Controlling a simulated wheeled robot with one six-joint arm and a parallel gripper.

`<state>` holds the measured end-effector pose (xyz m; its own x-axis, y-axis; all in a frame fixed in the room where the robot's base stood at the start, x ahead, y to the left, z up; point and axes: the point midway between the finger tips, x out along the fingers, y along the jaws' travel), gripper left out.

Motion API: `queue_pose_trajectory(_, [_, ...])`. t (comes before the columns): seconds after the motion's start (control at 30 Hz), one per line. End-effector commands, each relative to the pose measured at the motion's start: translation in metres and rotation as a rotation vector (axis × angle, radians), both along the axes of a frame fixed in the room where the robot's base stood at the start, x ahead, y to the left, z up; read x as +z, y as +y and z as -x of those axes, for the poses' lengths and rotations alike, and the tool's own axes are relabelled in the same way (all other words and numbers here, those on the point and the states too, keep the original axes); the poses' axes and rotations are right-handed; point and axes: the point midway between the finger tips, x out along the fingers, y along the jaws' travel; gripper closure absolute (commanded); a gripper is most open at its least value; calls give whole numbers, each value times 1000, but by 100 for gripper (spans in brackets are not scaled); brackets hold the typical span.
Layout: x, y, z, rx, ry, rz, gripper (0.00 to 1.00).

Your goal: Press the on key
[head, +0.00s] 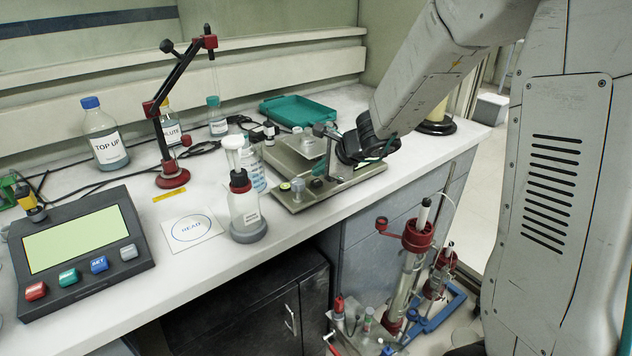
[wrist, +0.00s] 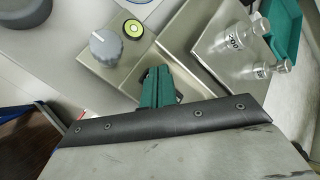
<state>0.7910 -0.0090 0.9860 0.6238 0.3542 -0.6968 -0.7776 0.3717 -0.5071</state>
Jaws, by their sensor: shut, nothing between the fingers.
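A dark control panel with a pale green screen (head: 75,240) lies at the left of the bench in the head view. Along its front edge are a red key (head: 35,291), a green key (head: 68,277), a blue key (head: 99,264) marked SET and a grey key (head: 128,252). I cannot read which one is marked on. My gripper, with green fingers (wrist: 155,88), is shut and empty. It is over the metal instrument (head: 325,190) at the right, far from the panel. In the wrist view the fingertips are close to a grey knob (wrist: 106,46) and a yellow-green round level (wrist: 133,28).
A white bottle with a red collar (head: 243,205), a square card (head: 192,229) and a red-based stand (head: 172,178) are between instrument and panel. Labelled bottles (head: 105,135) stand behind. A teal tray (head: 298,109) is at the back. The bench's front edge is close.

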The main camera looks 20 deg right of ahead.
Motion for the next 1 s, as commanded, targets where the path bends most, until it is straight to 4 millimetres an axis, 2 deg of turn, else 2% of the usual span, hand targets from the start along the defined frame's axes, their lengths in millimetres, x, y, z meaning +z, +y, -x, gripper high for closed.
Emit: queue_pose_trajectory(1.0, [-8, 0, 0, -1, 0, -1, 100])
